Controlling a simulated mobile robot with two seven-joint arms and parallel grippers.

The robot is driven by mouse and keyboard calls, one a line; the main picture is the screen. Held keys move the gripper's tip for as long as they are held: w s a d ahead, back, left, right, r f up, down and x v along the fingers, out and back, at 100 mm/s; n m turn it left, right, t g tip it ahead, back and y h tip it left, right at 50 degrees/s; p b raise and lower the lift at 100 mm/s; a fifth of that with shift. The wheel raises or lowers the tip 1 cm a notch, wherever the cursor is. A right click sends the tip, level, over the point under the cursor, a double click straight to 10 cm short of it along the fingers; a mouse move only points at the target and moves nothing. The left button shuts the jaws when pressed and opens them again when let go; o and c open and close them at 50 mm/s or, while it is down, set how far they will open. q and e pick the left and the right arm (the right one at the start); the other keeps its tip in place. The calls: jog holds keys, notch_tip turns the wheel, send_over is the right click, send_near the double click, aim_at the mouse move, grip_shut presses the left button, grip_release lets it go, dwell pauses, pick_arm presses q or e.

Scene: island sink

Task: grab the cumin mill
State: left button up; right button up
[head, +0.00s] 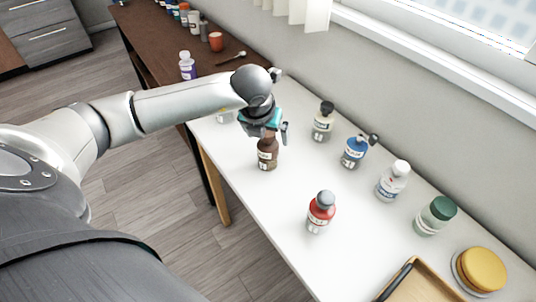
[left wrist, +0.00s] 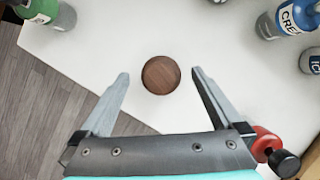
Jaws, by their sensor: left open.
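A brown mill (head: 267,155) with a pale label stands upright on the white counter. I take it for the cumin mill, but its label is too small to read. In the left wrist view its round wooden top (left wrist: 161,75) lies between my fingertips, seen from above. My left gripper (head: 266,133) is open and empty, pointing down just over the mill, and covers part of its top in the head view. The fingers show free space on both sides of the wooden top. My right gripper is not in view.
A red bottle (head: 320,213) stands nearer the front edge. A dark-capped bottle (head: 322,125), a blue pump bottle (head: 355,152), a white bottle (head: 392,183) and a green-lidded jar (head: 436,217) line the wall side. A wooden tray (head: 405,272) is at bottom right.

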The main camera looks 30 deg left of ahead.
aim_at(269, 145)
pick_arm(q)
jog(key=shift+b+x, duration=0.4)
jog(key=shift+x, duration=2.55)
jog(key=shift+s, duration=0.1)
jog(key=c, duration=1.5)
jog(key=shift+o, duration=0.2)
jog(key=shift+r, duration=0.1)
